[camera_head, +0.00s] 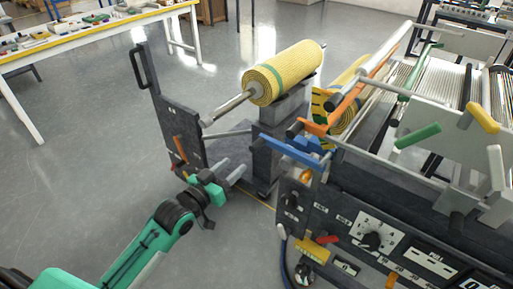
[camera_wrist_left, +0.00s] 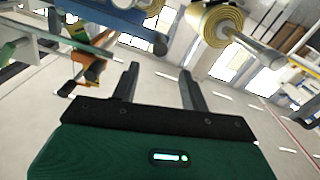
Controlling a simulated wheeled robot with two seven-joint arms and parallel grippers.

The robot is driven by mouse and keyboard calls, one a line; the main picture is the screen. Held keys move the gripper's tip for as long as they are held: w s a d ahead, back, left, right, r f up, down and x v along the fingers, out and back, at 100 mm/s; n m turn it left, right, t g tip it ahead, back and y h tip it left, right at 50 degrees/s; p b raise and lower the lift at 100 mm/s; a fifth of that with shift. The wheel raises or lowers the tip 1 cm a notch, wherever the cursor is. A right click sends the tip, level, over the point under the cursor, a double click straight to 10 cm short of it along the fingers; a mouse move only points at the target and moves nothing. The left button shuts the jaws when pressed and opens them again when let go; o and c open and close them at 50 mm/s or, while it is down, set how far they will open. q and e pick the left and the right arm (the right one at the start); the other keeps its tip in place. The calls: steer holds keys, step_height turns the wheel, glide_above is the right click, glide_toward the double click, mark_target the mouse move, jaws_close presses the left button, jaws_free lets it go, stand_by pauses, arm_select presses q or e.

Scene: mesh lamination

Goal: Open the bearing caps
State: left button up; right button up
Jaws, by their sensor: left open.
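My left gripper (camera_head: 231,170) is open and empty, in free space between the dark upright panel and the machine front. Its two fingers (camera_wrist_left: 160,71) stand apart in the left wrist view. A blue lever-like part (camera_head: 291,149), perhaps a bearing cap, lies on the machine to the right of the gripper; a blue bar (camera_wrist_left: 115,32) shows beyond the fingers at the upper left. An orange part (camera_head: 345,103) with a dark end sits above the blue one; an orange part (camera_wrist_left: 88,70) also shows in the wrist view. I cannot tell whether any cap is open.
A yellow mesh roll (camera_head: 285,73) on a metal shaft stands beyond the gripper; it also shows in the wrist view (camera_wrist_left: 215,25). The dark panel (camera_head: 178,115) has a handle. The control panel (camera_head: 375,235) is at the front right. Open floor (camera_head: 90,145) lies left.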

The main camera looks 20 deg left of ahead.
mark_target(252, 149)
arm_select(q)
steer(key=x, duration=1)
steer(key=shift+w+d+f, duration=0.1)
steer(key=shift+w, duration=0.2)
steer(key=shift+w+d, duration=0.2)
steer(key=shift+w, duration=0.25)
arm_select(e)
steer(key=shift+s+d+f, duration=0.1)
steer(key=shift+s+f, duration=0.1)
steer(key=shift+f, duration=0.25)
steer(key=shift+s+d+f, duration=0.1)
steer(key=shift+s+f, duration=0.1)
steer(key=shift+f, duration=0.2)
arm_select(q)
steer(key=shift+c, duration=0.9)
jaws_close()
arm_select(e)
steer(key=shift+w+r, duration=0.15)
steer(key=shift+w, duration=0.1)
